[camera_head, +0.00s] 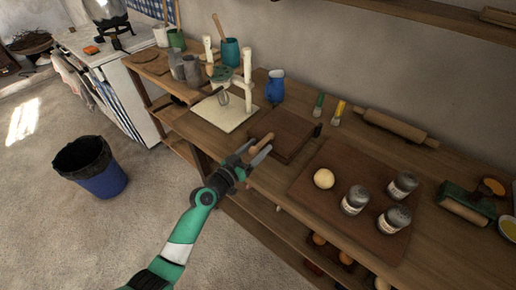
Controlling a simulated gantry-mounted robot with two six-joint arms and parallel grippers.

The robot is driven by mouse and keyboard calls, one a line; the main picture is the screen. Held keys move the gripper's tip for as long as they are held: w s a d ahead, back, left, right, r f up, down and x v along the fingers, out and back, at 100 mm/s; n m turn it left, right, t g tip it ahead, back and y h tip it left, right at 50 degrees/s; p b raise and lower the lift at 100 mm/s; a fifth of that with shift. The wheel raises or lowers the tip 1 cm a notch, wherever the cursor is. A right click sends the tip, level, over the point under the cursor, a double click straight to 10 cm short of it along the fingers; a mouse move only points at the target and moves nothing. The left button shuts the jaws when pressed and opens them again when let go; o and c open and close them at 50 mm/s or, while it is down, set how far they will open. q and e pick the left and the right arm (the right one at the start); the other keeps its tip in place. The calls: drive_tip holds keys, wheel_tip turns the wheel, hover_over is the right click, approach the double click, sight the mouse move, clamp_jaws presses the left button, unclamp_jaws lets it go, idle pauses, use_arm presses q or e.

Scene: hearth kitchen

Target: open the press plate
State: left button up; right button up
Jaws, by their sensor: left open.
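The press (284,132) is a dark brown square wooden piece on the counter, in the middle of the head view. Its plate looks flat and lowered. A light wooden handle (265,140) sticks out at its front left side. My left gripper (259,147) is at this handle, at the counter's front edge. Its two fingers are spread, with the handle's end between or just above them. I cannot tell whether they touch it. My right gripper is not in view.
A cream stand on a pale base (222,114) is left of the press, with a blue jug (275,86) behind. To the right, a wooden board (303,187) holds a dough ball (324,179) and several jars. A rolling pin (395,126) lies behind.

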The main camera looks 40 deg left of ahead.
use_arm(q)
drive_tip(key=shift+w, duration=0.3)
clamp_jaws()
idle(1.2)
